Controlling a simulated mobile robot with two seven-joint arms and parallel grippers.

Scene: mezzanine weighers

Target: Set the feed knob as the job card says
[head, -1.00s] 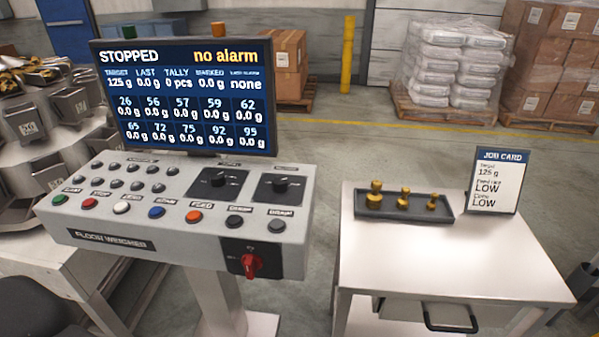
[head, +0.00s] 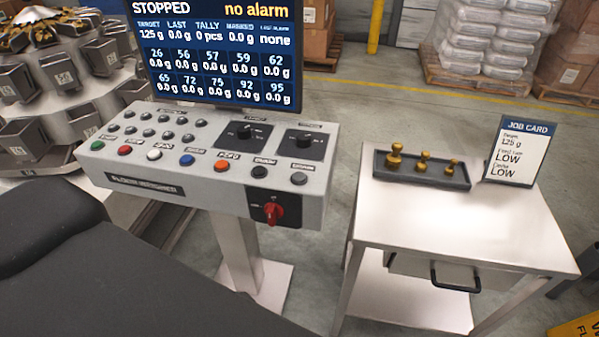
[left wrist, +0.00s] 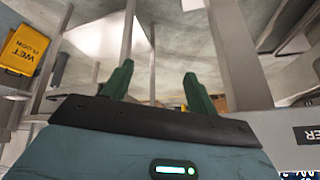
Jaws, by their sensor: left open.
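The console (head: 215,185) carries two black rotary knobs on dark square plates at its upper right, a left knob (head: 245,132) and a right knob (head: 304,139). Their labels are too small to read, so I cannot tell which is the feed knob or its setting. The job card (head: 514,150) stands on the side table; it reads target 125 g, feed rate LOW, and a second LOW below. My left gripper (left wrist: 158,82) is open and empty in the left wrist view, with its green fingers apart and no knob between them. My right gripper is not in view.
The screen (head: 215,50) shows STOPPED and no alarm. A red rotary switch (head: 273,212) sits on the console front, below several coloured buttons. A tray (head: 380,176) of brass weights lies on the side table (head: 450,220). A yellow wet-floor sign (left wrist: 22,50) stands nearby.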

